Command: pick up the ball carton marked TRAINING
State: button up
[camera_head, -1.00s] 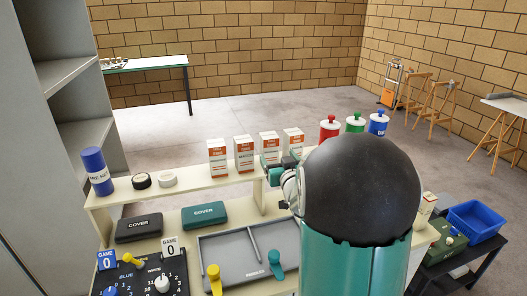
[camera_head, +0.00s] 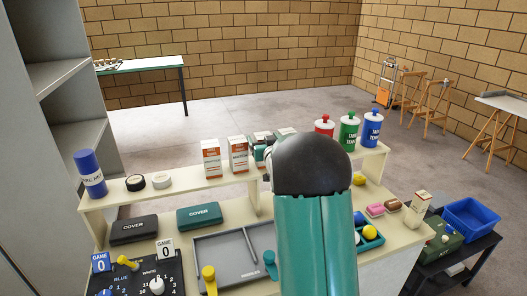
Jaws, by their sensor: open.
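Several white-and-orange ball cartons stand in a row on the raised shelf of the bench. The first carton (camera_head: 211,158) and the second carton (camera_head: 238,154) show their fronts. The third carton (camera_head: 262,137) and the fourth carton (camera_head: 286,132) show mainly their tops, behind my gripper and arm. The lettering is too small to tell which is marked TRAINING. My gripper (camera_head: 259,153) is open, in front of the third carton and just right of the second. I cannot tell whether it touches either. My arm hides much of the shelf's middle.
Red, green and blue lidded tubs (camera_head: 348,132) stand right of the cartons. A blue cylinder (camera_head: 90,173) and two tape rolls (camera_head: 148,181) are at the shelf's left. Two cover cases (camera_head: 200,216), a grey tray (camera_head: 215,250) and a scoreboard (camera_head: 140,275) lie below.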

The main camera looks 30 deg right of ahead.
jog(key=shift+w, duration=0.1)
jog(key=shift+c, duration=0.5)
jog(key=c, duration=1)
jog(key=shift+r, duration=0.15)
